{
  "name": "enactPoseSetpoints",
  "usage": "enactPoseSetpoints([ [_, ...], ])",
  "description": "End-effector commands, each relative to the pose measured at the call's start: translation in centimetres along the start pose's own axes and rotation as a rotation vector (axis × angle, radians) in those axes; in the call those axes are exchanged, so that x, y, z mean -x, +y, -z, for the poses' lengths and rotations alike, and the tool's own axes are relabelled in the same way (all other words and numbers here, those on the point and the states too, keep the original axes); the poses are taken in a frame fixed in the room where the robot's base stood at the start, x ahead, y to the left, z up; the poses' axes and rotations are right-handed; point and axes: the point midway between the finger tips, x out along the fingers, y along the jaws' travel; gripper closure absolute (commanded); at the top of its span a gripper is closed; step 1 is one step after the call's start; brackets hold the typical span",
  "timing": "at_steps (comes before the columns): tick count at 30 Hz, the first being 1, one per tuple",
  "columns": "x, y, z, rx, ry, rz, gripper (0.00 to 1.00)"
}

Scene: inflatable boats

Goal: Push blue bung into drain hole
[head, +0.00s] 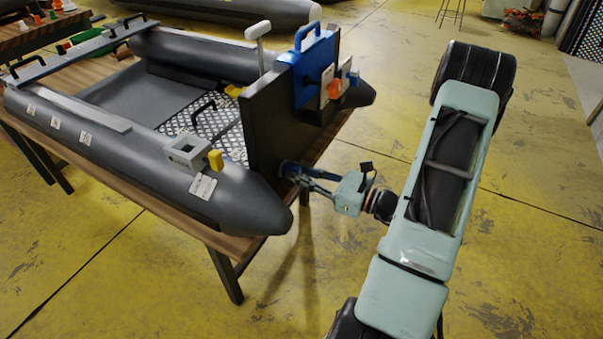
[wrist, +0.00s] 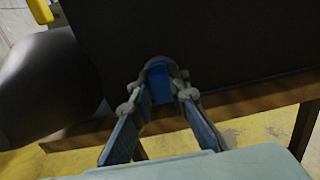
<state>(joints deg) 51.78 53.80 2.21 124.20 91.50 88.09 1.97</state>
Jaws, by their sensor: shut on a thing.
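The blue bung (wrist: 158,77) is between my fingertips at the low part of the boat's dark transom (wrist: 215,45). My gripper (wrist: 161,90) is shut on it, and it also shows in the head view (head: 287,170) at the transom's outer face. A grey rounded rim (wrist: 176,68) surrounds the top of the bung; I cannot tell how deep the bung sits in the drain hole. The hole itself is hidden behind the bung and fingers.
The grey inflatable boat (head: 100,125) rests on a wooden table (head: 185,225). Its tube end lies close left of my gripper. A blue bracket (head: 315,65) with a handle is on the transom top. The yellow floor (head: 530,215) is open at right.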

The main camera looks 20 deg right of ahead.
Motion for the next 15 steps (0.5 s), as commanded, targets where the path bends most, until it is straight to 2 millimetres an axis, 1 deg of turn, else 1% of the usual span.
enactPoseSetpoints([
  [6,-0.47,0.01,-0.02,0.000,-0.001,-0.001,1.00],
  [7,-0.46,-0.01,-0.02,0.000,-0.001,0.000,0.83],
  [12,-0.45,-0.01,-0.02,0.000,-0.001,0.000,0.64],
  [15,-0.44,-0.01,-0.02,0.000,-0.001,0.000,0.64],
])
